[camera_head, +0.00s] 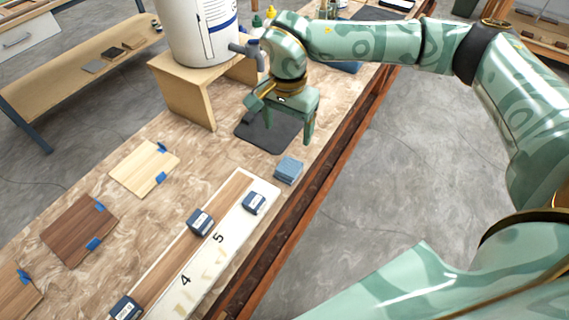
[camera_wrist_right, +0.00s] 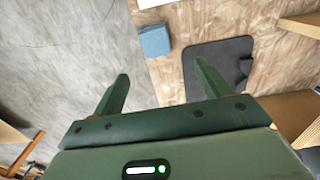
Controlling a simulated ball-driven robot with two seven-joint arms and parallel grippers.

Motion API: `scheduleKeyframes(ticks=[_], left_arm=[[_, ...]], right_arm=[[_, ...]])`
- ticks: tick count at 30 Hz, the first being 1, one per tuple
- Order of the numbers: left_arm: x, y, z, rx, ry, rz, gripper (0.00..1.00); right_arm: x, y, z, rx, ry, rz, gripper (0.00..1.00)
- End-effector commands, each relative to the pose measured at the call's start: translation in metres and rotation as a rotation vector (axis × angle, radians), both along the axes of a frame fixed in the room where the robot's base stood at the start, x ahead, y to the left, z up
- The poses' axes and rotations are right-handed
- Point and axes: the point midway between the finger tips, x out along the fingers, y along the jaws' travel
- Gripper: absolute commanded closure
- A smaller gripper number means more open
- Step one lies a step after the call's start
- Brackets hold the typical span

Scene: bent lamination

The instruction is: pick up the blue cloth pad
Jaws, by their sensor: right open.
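The blue cloth pad (camera_head: 288,170) is a small, thick, square block lying on the workbench (camera_head: 130,210), near its right edge. In the right wrist view the pad (camera_wrist_right: 155,40) lies beyond the fingertips, at the upper middle. My right gripper (camera_head: 281,118) is open and empty. It is above the dark mat (camera_head: 262,138), behind the pad in the head view and apart from it. In the right wrist view its two fingers (camera_wrist_right: 162,76) stand wide apart with nothing between them. My left gripper is not in view.
A white bucket (camera_head: 200,35) stands on a wooden stand (camera_head: 185,95) left of my right gripper. A long board (camera_head: 205,245) with dark blocks (camera_head: 200,222) lies in front of the pad. Wood samples (camera_head: 145,167) with blue tape lie left. The bench edge is close right of the pad.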

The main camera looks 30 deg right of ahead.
Motion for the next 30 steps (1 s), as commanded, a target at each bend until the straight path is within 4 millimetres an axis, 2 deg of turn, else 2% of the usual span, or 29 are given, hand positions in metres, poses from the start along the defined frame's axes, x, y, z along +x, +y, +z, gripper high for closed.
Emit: scheduleKeyframes(ticks=[1,3,9,17,24,30], left_arm=[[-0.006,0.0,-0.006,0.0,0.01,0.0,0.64],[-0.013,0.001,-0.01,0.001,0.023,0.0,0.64],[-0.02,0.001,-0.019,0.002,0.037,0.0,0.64],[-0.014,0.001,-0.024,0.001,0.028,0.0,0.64],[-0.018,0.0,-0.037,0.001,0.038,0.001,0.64],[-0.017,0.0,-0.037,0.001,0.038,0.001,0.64]], right_arm=[[-0.001,0.0,-0.019,-0.001,0.008,0.0,0.24],[-0.001,0.0,-0.037,0.0,0.007,0.0,0.24],[0.0,-0.001,-0.072,0.0,0.004,-0.002,0.24],[-0.002,-0.003,-0.09,0.001,0.003,-0.002,0.24],[-0.004,-0.008,-0.129,0.001,0.004,-0.001,0.24],[-0.004,-0.007,-0.131,0.001,0.0,-0.001,0.24]])
